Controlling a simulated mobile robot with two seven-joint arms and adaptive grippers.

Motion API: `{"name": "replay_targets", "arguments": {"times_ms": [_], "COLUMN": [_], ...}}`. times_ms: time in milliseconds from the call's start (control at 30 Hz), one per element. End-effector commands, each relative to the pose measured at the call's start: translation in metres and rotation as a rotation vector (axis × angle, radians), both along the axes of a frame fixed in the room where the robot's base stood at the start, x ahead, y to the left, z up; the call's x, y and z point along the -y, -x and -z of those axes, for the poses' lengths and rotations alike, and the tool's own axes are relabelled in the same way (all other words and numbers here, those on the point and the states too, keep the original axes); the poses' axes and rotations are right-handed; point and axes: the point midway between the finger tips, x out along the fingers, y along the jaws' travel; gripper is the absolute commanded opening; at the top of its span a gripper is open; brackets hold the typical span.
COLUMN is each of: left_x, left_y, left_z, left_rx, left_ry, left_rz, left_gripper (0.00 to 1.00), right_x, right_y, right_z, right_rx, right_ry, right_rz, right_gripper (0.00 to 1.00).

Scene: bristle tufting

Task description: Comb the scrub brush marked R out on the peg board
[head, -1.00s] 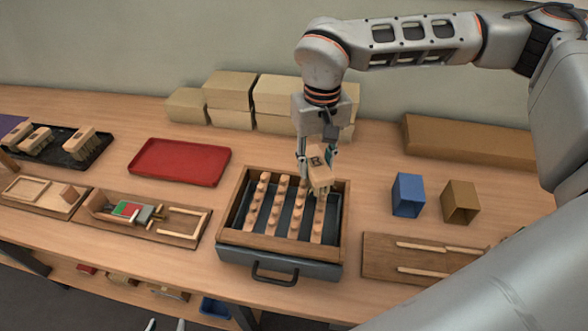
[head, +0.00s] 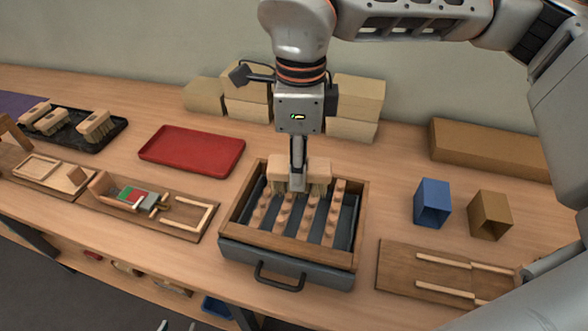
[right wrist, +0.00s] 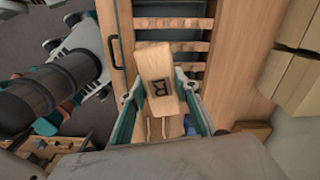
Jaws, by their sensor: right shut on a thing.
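The scrub brush (head: 286,175) is a pale wooden block with bristles below. Its R mark shows on the brush in the right wrist view (right wrist: 160,82). My right gripper (head: 298,178) is shut on the brush from above, and its fingers flank the block in the right wrist view (right wrist: 166,105). The peg board (head: 228,237) is a wooden-framed tray with several rows of pegs. The brush is over its back part; whether the bristles touch the pegs is unclear. My left gripper (head: 172,326) shows only as small tips at the bottom edge.
A red tray (head: 190,150) lies left of the peg board. A black tray (head: 110,130) with more brushes is further left. A blue box (head: 432,202) and a brown box (head: 490,214) stand right. Pale blocks (head: 355,95) are stacked behind. A wooden fixture (head: 415,270) lies front right.

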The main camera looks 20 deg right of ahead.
Motion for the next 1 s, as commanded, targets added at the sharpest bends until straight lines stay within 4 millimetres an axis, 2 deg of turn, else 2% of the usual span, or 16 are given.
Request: {"name": "replay_targets", "arguments": {"times_ms": [200, 433, 700, 1000], "left_x": [0.0, -0.001, -0.003, -0.01], "left_y": [0.002, 0.002, 0.005, -0.005], "left_z": [0.007, 0.012, 0.029, 0.033], "left_rx": [-0.005, -0.007, -0.014, 0.003], "left_ry": [-0.001, -0.004, -0.019, -0.039], "left_rz": [0.0, 0.001, 0.004, 0.002], "left_gripper": [0.4, 0.4, 0.4, 0.4], "right_x": [-0.008, -0.009, -0.009, -0.009], "right_y": [0.006, 0.007, 0.007, 0.007], "right_z": [-0.002, 0.005, 0.035, 0.065], "right_rx": [-0.003, -0.004, -0.008, -0.008], "right_ry": [0.003, 0.003, 0.002, 0.002], "right_rz": [0.182, 0.209, 0.208, 0.207], "right_gripper": [0.14, 0.14, 0.14, 0.14]}}
